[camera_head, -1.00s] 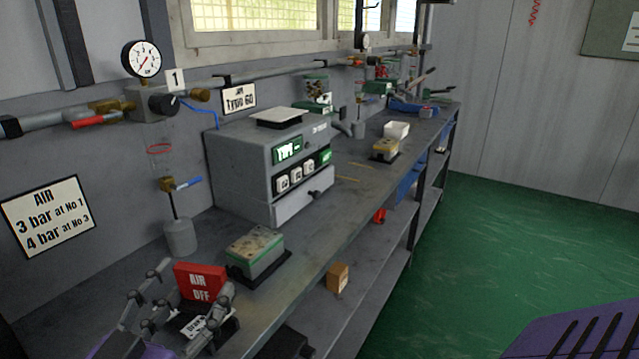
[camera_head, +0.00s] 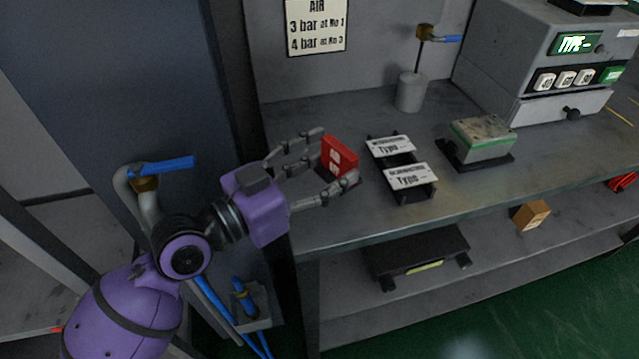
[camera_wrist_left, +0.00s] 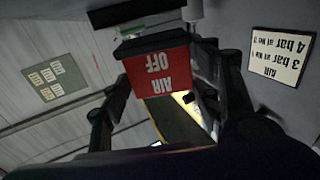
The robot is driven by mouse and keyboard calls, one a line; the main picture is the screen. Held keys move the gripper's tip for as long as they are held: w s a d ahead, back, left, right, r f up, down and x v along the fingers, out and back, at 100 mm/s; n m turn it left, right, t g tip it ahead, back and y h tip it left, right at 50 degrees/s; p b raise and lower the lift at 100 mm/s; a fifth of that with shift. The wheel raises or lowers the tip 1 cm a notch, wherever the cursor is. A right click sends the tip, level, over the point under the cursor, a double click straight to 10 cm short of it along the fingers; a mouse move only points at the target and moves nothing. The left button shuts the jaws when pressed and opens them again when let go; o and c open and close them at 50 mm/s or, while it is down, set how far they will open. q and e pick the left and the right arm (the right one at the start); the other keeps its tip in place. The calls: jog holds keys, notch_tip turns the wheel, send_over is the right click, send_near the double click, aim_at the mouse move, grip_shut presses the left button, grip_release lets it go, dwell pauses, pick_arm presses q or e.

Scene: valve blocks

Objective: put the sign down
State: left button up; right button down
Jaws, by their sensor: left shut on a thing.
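The red sign (camera_head: 340,156) with white lettering is between the fingers of my left gripper (camera_head: 335,159), at the left end of the grey bench (camera_head: 300,228). The gripper is shut on it. In the left wrist view the sign (camera_wrist_left: 158,72) fills the space between the fingers, and its lettering "AIR OFF" appears upside down. I cannot tell whether the sign's lower edge touches the bench top. My right gripper is not in view.
Just right of the sign is a black rack with two white "Type" plates (camera_head: 410,176). A grey cylinder (camera_head: 410,92) stands behind. Bare bench top lies in front of the rack.

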aim_at(322, 178)
pick_arm(q)
jog(key=shift+a+f, duration=0.2)
jog(key=shift+f, duration=0.1)
jog(key=f, duration=0.1)
jog(key=f+b, duration=0.1)
jog(key=f, duration=0.1)
jog(key=shift+w+a+f, duration=0.1)
jog(key=shift+w+a, duration=0.1)
jog(key=shift+a, duration=0.2)
jog(key=shift+f, duration=0.25)
jog(key=shift+f, duration=0.1)
jog(key=o, duration=1.2)
